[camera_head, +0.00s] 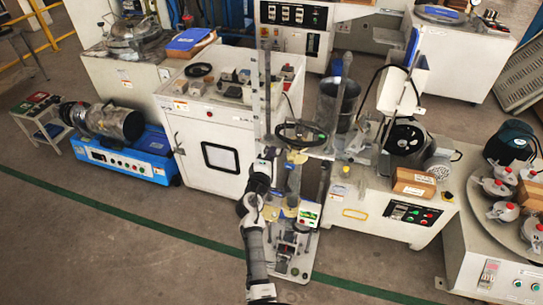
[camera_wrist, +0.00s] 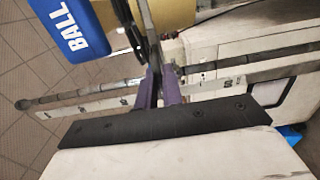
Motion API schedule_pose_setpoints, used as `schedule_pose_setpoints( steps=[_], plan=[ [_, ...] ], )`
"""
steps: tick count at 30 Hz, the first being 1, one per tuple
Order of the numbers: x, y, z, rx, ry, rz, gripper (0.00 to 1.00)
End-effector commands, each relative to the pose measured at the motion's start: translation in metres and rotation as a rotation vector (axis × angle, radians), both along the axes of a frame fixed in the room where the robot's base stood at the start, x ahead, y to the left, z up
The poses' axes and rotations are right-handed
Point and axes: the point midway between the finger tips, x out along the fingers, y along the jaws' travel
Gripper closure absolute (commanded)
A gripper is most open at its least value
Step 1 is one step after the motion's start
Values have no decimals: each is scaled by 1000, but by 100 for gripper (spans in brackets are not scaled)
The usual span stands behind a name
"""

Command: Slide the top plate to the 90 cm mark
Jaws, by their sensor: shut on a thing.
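In the head view a test stand (camera_head: 298,262) has a base on the floor and tall upright posts. A pale yellow top plate (camera_head: 297,157) sits partway up the posts. My gripper (camera_head: 275,154) is at this plate's left side. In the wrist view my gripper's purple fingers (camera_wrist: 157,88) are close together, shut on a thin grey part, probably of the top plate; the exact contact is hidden. A pale ruler (camera_wrist: 92,106) with dark marks runs beside a dark rod (camera_wrist: 72,96) behind the fingers. Its numbers are too small to read.
A white cabinet (camera_head: 215,152) stands behind and left of the stand. A white machine (camera_head: 385,215) with a control panel is close on its right. A blue machine (camera_head: 125,158) is at the left. The floor (camera_head: 150,235) in front is largely clear.

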Motion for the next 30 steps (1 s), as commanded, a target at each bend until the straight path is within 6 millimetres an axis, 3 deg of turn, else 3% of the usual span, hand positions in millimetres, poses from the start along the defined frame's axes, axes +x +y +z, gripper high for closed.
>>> schedule_pose_setpoints(
  steps=[3,14,30],
  plan=[
    [1,1,12,-1,-5,2,100],
    [0,1,11,-1,-3,2,100],
    [1,1,47,0,-6,2,100]
  ],
)
